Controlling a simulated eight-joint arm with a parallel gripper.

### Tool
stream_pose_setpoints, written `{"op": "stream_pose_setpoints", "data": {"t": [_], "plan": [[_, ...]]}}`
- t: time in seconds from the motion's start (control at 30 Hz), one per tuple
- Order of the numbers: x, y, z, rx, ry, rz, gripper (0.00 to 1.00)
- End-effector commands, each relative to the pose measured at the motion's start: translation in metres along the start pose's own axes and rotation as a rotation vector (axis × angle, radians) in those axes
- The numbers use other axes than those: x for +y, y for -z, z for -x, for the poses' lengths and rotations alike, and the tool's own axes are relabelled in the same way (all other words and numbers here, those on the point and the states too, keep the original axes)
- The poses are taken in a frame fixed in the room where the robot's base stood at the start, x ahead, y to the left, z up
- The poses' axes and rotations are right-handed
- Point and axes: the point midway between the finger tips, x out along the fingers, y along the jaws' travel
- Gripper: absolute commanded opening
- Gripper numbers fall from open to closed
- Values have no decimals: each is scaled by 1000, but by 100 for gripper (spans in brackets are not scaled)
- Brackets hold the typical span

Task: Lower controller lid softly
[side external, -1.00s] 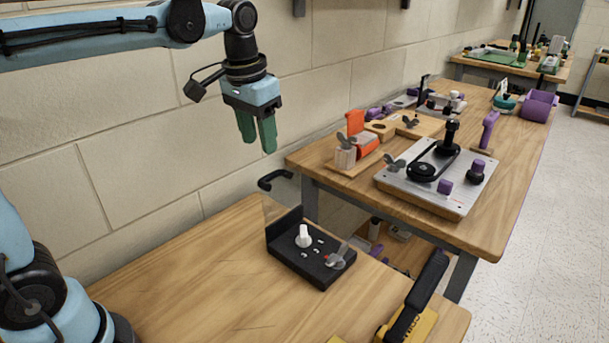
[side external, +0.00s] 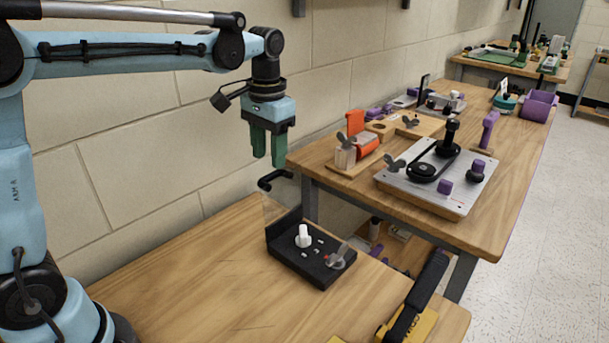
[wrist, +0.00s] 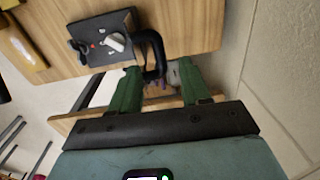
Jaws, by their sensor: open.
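The controller (side external: 312,262) is a black box on the near wooden table, with a white knob (side external: 303,237), small buttons and a grey wing-shaped switch on top. A dark panel (side external: 284,232) stands upright along its left side. A faint clear sheet seems to rise behind it; I cannot tell if this is the lid. A black curved handle (side external: 275,180) shows above the table's back edge; what it joins is unclear. My gripper (side external: 269,162) is open and empty, above the handle. In the wrist view, the handle (wrist: 154,48) appears between and beyond my fingertips, beside the controller (wrist: 93,35).
A yellow and black tool (side external: 412,310) lies at the near table's (side external: 190,285) right front. The block wall is close behind my gripper. The near table's left part is clear.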

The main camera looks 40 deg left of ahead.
Motion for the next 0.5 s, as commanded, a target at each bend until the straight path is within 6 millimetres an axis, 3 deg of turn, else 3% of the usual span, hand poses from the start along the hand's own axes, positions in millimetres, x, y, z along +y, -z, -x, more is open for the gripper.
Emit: {"op": "stream_pose_setpoints", "data": {"t": [0.4, 0.5], "plan": [[2, 1, -47, 1, -3, -2, 47], [2, 1, -47, 3, -3, -3, 47]]}}
